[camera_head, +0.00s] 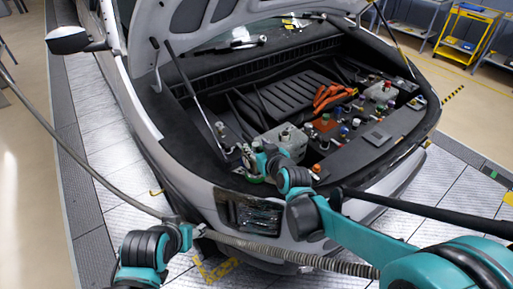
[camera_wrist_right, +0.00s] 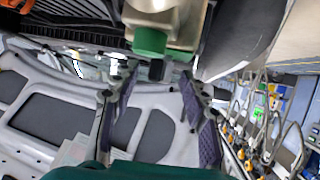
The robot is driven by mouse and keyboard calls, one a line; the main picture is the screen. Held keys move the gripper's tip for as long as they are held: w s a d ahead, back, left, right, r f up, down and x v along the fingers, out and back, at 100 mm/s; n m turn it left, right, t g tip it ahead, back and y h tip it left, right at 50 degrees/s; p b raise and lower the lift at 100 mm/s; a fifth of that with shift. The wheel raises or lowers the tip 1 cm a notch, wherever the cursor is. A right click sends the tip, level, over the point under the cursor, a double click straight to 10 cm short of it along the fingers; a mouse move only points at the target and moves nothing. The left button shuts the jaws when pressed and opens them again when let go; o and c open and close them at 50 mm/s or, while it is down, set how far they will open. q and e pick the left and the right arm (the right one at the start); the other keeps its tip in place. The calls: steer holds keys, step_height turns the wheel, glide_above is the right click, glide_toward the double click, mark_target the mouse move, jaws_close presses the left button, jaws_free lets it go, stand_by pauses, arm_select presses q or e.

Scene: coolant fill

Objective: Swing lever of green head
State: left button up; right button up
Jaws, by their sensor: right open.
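The green head (camera_wrist_right: 150,42) shows at the top of the right wrist view, under a pale, blocky body. A small dark piece (camera_wrist_right: 157,70) sticks out below it; I cannot tell if this is the lever. My right gripper (camera_wrist_right: 147,88) is open, its two fingers spread on either side below the head, with no contact visible. In the head view my right gripper (camera_head: 248,162) is at the front left of the engine bay, beside a pale tank (camera_head: 286,141); the arm partly hides the spot. My left gripper (camera_head: 188,234) is low in front of the car, its jaws unclear.
The car (camera_head: 172,150) stands with its hood (camera_head: 220,28) raised. The engine bay holds orange cables (camera_head: 331,95) and several coloured caps. Ribbed (camera_head: 290,256) and smooth (camera_head: 80,160) hoses run near my left gripper. A yellow cart (camera_head: 468,35) stands far right.

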steer(key=shift+x, duration=0.9)
steer(key=shift+r, duration=0.1)
jaws_close()
